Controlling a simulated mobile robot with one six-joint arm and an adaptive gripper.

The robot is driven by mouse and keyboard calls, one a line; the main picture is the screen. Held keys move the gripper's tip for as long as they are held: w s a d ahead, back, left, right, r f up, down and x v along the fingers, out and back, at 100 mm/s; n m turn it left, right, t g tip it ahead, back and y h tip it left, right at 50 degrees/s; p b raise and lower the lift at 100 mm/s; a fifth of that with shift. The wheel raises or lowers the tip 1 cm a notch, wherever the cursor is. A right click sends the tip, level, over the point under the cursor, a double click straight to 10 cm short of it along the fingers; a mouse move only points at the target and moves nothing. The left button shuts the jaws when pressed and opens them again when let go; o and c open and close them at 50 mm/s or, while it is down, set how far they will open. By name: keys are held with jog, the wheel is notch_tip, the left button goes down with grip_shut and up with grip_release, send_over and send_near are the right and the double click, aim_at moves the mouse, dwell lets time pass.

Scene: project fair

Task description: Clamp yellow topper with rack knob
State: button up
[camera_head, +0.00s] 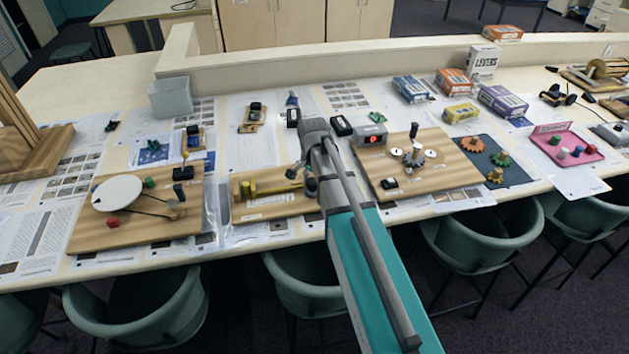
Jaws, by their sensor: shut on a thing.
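A wooden board (285,210) in the middle of the table carries a low rack mechanism. A small yellow topper (247,188) stands near its left end, beside an upright wooden block (236,189). A thin yellow rack bar (279,188) runs from near the topper to the right, towards my gripper. My gripper (309,186) is low over the board's right end, partly hidden by my arm. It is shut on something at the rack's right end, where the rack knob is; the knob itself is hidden. Whether the topper is touched on both sides is too small to tell.
A board with a white disc (117,193) lies to the left. A board with a metal mechanism (420,165) and a red-lit display box (371,135) lies close on the right. Small boxes (410,89) stand behind. Green chairs (480,235) line the table's front edge.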

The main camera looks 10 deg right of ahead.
jog(key=o, duration=1.1)
jog(key=shift+o, duration=0.2)
jog(key=shift+r, duration=0.15)
